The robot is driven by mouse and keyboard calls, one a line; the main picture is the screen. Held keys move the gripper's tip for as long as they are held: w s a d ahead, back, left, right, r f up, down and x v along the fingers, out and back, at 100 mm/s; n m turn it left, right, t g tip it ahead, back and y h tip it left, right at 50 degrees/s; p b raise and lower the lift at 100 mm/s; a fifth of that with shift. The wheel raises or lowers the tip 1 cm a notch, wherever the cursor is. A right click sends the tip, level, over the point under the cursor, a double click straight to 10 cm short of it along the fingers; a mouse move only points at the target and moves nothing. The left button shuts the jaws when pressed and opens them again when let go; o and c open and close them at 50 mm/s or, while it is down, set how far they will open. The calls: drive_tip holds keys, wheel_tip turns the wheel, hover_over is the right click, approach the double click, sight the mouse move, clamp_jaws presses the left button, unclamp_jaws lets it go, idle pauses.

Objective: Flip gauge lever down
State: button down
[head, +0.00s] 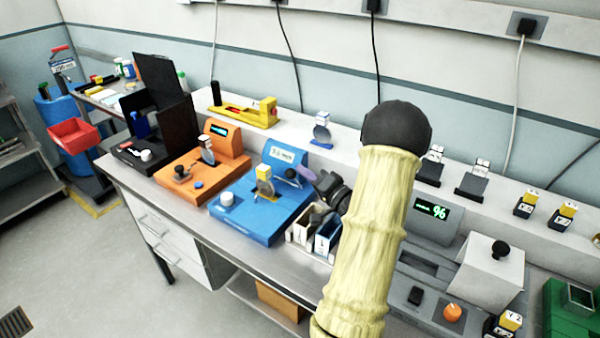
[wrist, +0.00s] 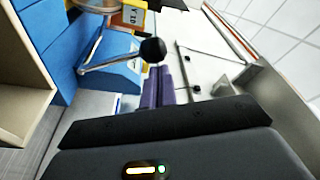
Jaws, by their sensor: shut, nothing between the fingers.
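The gauge is the blue station (head: 262,208) on the bench, with a small lit display, a white knob and a yellow-topped module on it. Its lever ends in a dark ball (head: 290,173) at the right side of the display block. In the wrist view the bent metal lever (wrist: 104,66) runs from the blue body to its black ball (wrist: 153,49). My gripper (head: 307,174) is just right of the ball. In the wrist view its purple fingers (wrist: 158,82) are closed together, tips right beside the ball. I cannot tell whether they touch it.
A bin of upright modules (head: 312,231) stands right of the blue station, below my gripper. An orange station (head: 190,178) is to the left. A grey station with a green display (head: 435,220) is to the right, partly behind my arm.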

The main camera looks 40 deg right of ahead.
drive_tip(key=shift+a, duration=0.2)
idle(0.4)
wheel_tip(320, 180, up, 10)
idle(0.6)
idle(0.4)
